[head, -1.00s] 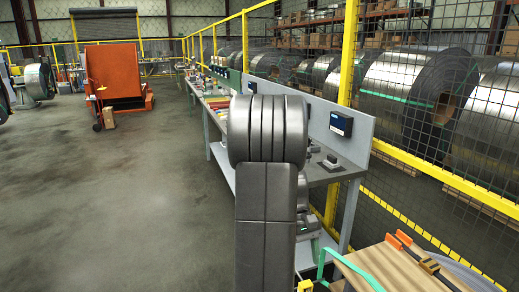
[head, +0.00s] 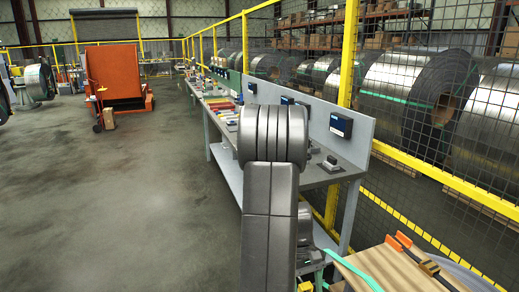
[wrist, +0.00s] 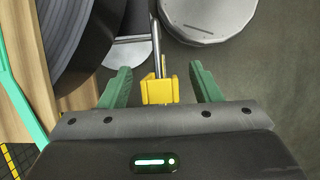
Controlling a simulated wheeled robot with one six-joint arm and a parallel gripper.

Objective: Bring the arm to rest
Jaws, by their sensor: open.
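My gripper (wrist: 161,84) shows in the wrist view with its two green fingers spread apart. No held object shows between them. A yellow bracket-like piece (wrist: 160,90) on a steel rod appears in the gap beyond the fingers; I cannot tell how far below it is. In the head view my grey arm stands upright in the middle and hides part of the workbench (head: 352,168).
A steel coil on a wooden board (wrist: 22,50) and a round metal plate (wrist: 208,18) lie beyond my gripper. Yellow-framed mesh fencing (head: 440,175) runs along the right, with large coils (head: 395,95) behind. An orange machine (head: 115,75) stands far left.

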